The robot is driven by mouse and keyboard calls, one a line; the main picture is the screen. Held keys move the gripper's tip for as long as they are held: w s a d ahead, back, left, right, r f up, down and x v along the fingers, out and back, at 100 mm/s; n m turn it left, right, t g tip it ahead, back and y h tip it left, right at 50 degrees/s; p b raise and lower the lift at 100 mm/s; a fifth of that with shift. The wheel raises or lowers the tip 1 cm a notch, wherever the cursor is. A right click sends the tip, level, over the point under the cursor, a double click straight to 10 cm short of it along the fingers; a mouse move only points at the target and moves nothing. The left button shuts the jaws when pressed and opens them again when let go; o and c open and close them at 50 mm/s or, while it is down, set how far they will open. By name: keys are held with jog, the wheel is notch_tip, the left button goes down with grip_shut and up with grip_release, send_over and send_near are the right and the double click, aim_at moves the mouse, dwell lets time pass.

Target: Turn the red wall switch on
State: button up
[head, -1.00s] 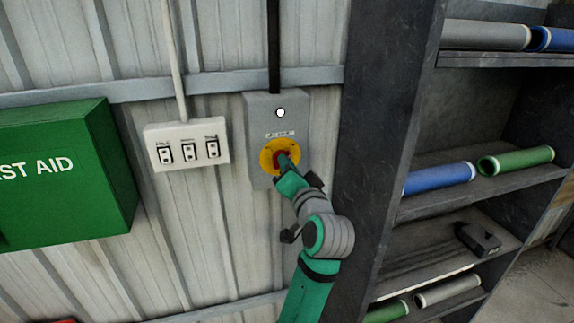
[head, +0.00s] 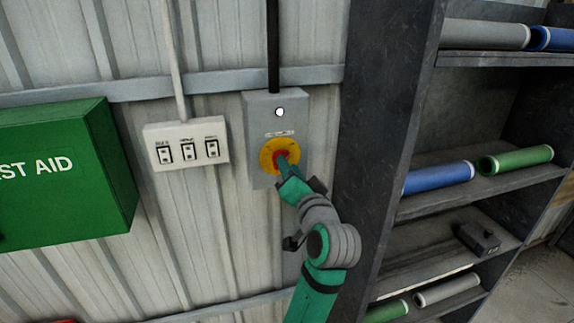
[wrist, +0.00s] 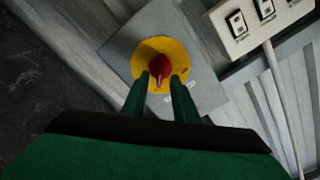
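The red switch is a rotary knob on a yellow round plate (head: 268,158), fixed to a grey box (head: 262,110) on the wall. In the wrist view the red knob (wrist: 160,66) shows between the tips of my gripper (wrist: 162,82). The two green fingers stand apart, one on each side of the knob's lower end; I cannot tell whether they touch it. In the head view my gripper (head: 284,164) is in front of the yellow plate and hides much of the knob. A round white lamp or dot (head: 280,112) is near the top of the box.
A white panel with three small switches (head: 187,143) is left of the grey box. A green first aid box (head: 65,170) is further left. A dark shelf unit (head: 385,110) with several rolls stands close on the right.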

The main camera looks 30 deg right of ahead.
jog(key=v, duration=0.8)
jog(key=shift+s, duration=0.2)
jog(key=shift+a, duration=0.1)
jog(key=s+a+f+n+g, duration=0.15)
jog(key=a+f, duration=0.35)
jog(key=f, duration=0.5)
jog(key=s+a+f+n, duration=0.2)
jog(key=a+f, duration=0.2)
jog(key=f, duration=0.5)
jog(key=s+a+f+n, duration=0.15)
jog(key=a+f, duration=0.35)
jog(key=f, duration=0.5)
jog(key=s+a+f+n+y, duration=0.2)
jog(key=s+a+f+n, duration=0.1)
jog(key=s+a+f, duration=0.7)
jog(key=s+a+n+y, duration=0.1)
jog(key=s+a, duration=0.3)
jog(key=s, duration=0.4)
jog(key=s+a+r+n+y, duration=0.1)
jog(key=s+a+n+y, duration=0.1)
jog(key=s, duration=0.7)
jog(key=shift+s+a+r+n, duration=0.15)
jog(key=shift+a+r+n, duration=0.15)
jog(key=shift+a+n, duration=0.65)
jog(key=shift+a+m+g, duration=0.25)
